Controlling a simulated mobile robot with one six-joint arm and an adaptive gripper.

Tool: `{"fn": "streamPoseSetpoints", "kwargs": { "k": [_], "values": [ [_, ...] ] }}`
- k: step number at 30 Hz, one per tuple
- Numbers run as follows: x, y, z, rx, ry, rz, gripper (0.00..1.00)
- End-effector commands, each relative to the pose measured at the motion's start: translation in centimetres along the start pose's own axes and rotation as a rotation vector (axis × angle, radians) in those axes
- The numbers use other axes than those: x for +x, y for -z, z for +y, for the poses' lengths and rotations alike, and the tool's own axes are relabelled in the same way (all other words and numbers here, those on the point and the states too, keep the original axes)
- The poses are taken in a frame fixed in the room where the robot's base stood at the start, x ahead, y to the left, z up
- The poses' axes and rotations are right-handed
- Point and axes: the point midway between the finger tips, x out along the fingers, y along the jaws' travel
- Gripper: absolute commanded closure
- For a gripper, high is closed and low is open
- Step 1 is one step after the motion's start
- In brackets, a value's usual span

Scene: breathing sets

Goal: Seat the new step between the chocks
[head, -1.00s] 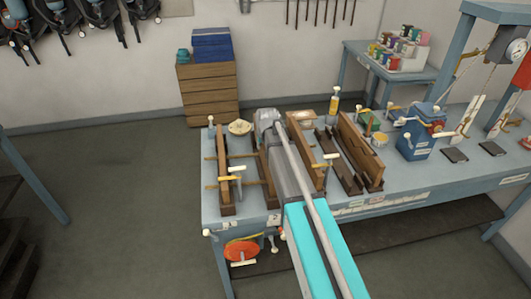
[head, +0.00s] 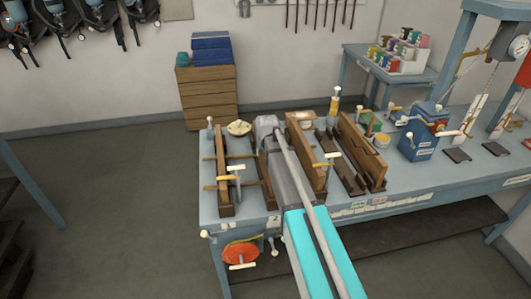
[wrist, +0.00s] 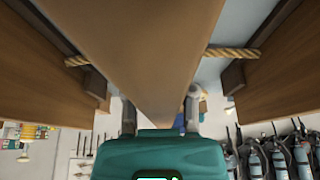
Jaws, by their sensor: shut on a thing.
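In the wrist view my gripper (wrist: 160,112) has a finger on each side of a long brown wooden step (wrist: 150,55) and is shut on it. Rope (wrist: 232,54) shows on both sides of the step. Dark brown blocks, which look like chocks (wrist: 234,76), stand left and right of it, with gaps visible. Larger wooden boards (wrist: 285,65) flank them. Whether the step touches anything below cannot be told. In the head view my grey arm hides the gripper and held step, between a left wooden piece (head: 222,175) and a right upright board (head: 306,158).
The blue-grey bench (head: 402,183) also carries a T-handled clamp (head: 237,180), dark wooden rails (head: 340,165), another plank (head: 362,152) and a blue machine (head: 422,137) at right. A red reel (head: 240,252) hangs at the front.

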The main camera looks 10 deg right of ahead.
Motion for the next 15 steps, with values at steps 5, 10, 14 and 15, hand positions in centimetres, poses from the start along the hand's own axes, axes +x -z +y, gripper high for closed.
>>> {"fn": "streamPoseSetpoints", "kwargs": {
  "k": [5, 10, 14, 15],
  "values": [
    [0.19, -0.08, -0.03, 0.0, 0.0, 0.0, 0.57],
    [0.18, -0.08, -0.04, 0.0, 0.0, 0.0, 0.3],
    [0.18, -0.08, -0.06, -0.001, 0.0, 0.0, 0.3],
    [0.18, -0.08, -0.06, -0.001, 0.0, 0.0, 0.3]
  ]
}}
